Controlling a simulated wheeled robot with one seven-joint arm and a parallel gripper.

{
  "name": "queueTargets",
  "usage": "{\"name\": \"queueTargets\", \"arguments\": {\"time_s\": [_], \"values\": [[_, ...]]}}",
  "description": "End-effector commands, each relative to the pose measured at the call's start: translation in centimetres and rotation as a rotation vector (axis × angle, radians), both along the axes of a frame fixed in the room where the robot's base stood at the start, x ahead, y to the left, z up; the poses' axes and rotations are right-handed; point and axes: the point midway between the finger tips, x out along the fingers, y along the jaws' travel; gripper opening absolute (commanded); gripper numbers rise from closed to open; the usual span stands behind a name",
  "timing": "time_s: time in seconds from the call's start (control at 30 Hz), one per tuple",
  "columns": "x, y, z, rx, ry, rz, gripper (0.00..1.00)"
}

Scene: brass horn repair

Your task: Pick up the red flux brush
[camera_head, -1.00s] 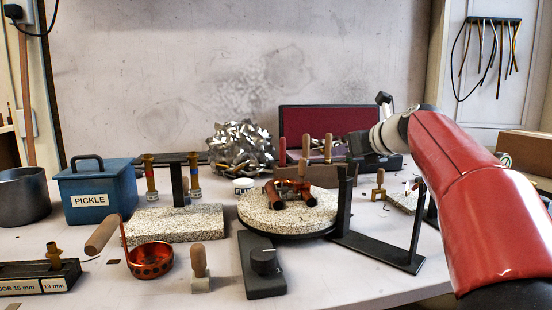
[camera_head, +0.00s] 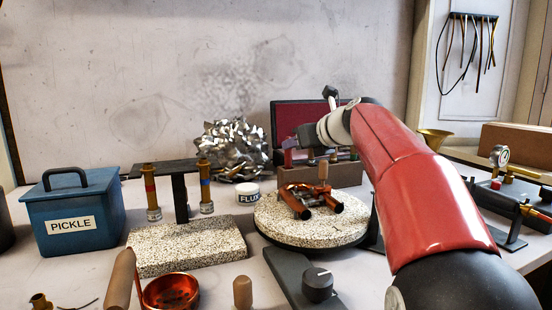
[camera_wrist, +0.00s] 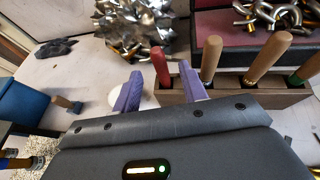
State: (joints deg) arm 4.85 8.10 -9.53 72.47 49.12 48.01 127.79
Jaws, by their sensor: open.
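The red flux brush (camera_wrist: 161,68) shows in the wrist view as an upright red handle at the left end of a wooden rack (camera_wrist: 222,94). My gripper (camera_wrist: 160,71) is open. Its two purple fingers stand on either side of the red handle in this view, with gaps to it. I cannot tell whether they are level with it in depth. The brush's lower part is hidden. In the head view my gripper (camera_head: 298,146) is at the rack's left end (camera_head: 343,174), and the brush is hard to make out.
Several wooden-handled tools (camera_wrist: 268,56) stand in the rack right of the brush. A white flux jar (camera_head: 248,194) is left of the rack. A soldering turntable (camera_head: 290,226) with copper parts lies in front. A heap of metal scraps (camera_head: 232,150) and an open red-lined case (camera_head: 300,113) stand behind.

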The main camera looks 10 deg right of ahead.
Motion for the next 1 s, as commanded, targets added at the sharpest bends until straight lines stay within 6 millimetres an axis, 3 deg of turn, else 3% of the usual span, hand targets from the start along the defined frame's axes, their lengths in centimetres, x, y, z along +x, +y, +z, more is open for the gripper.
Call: {"name": "queueTargets", "arguments": {"time_s": [0.5,0.8,1.0], "values": [[5.8,2.6,-2.3,0.0,0.002,0.001,0.43],[6.1,2.8,-2.4,0.0,0.001,0.0,0.43],[6.1,2.8,-2.4,0.0,0.001,0.0,0.16]]}}
